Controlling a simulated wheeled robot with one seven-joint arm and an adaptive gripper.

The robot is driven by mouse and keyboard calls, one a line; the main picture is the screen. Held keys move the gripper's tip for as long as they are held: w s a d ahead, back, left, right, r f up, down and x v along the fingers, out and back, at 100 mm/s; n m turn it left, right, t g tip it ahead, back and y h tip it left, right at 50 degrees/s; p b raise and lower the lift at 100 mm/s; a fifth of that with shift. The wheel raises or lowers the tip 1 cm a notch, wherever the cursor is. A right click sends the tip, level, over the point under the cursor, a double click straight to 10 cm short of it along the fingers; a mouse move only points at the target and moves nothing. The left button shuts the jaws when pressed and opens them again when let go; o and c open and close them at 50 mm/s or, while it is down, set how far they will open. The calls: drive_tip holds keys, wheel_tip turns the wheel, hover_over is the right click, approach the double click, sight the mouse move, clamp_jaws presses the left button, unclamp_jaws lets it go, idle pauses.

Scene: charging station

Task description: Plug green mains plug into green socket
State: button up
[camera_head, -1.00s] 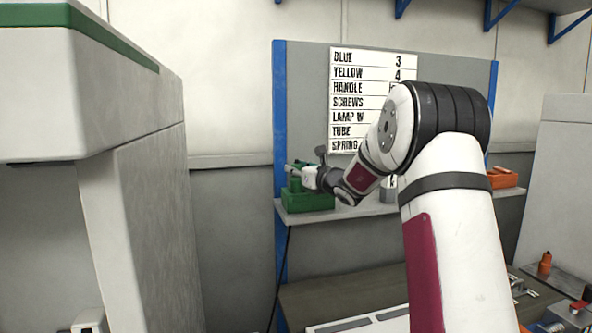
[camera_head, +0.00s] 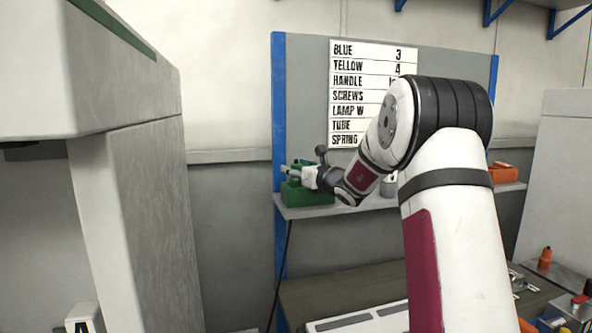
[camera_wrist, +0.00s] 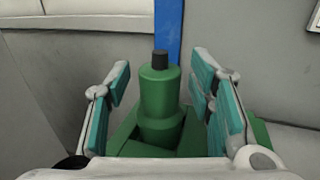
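In the wrist view a green plug (camera_wrist: 159,102) with a black tip stands upright in a green holder (camera_wrist: 262,134). My gripper (camera_wrist: 162,95) is open, with its teal-padded fingers on the left and right of the plug. A gap shows on each side, so the fingers are apart from the plug. In the head view my gripper (camera_head: 300,172) is over the green holder (camera_head: 303,196) on the left end of the shelf. The plug is hard to make out there. No green socket can be clearly identified.
The shelf (camera_head: 345,207) has a blue post (camera_head: 279,110) at its left and a labelled backboard behind. An orange box (camera_head: 502,173) sits on its right end. A large grey cabinet (camera_head: 140,190) fills the left side. A workbench lies below.

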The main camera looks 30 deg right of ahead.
drive_tip(key=shift+s, duration=0.1)
drive_tip(key=s, duration=1.1)
drive_tip(key=shift+s+d, duration=0.15)
drive_tip(key=shift+s, duration=0.25)
drive_tip(key=s+a+n+g+y, duration=0.25)
drive_tip(key=a+n, duration=0.25)
drive_tip(key=a, duration=0.4)
drive_tip(key=s+a+n+g+y, duration=0.2)
drive_tip(key=a+n+y, duration=0.25)
drive_tip(key=a, duration=0.45)
drive_tip(key=s+a+f+n+g, duration=0.2)
drive_tip(key=s+a+n+g, duration=0.3)
drive_tip(key=s+a+n, duration=0.65)
drive_tip(key=s+a+f+n+g+h, duration=0.1)
drive_tip(key=s+a+f+n+g, duration=0.15)
drive_tip(key=s, duration=0.25)
drive_tip(key=s+a+f+n+g+h, duration=0.1)
drive_tip(key=s+a+f+n, duration=0.15)
drive_tip(key=s, duration=0.35)
drive_tip(key=s+d+f+n+h, duration=0.3)
drive_tip(key=s+d+n+h, duration=0.2)
drive_tip(key=s+d+n, duration=0.2)
drive_tip(key=s+n, duration=0.2)
drive_tip(key=s, duration=0.1)
drive_tip(key=shift+f+n+g+h, duration=0.3)
drive_tip(key=shift+g, duration=0.1)
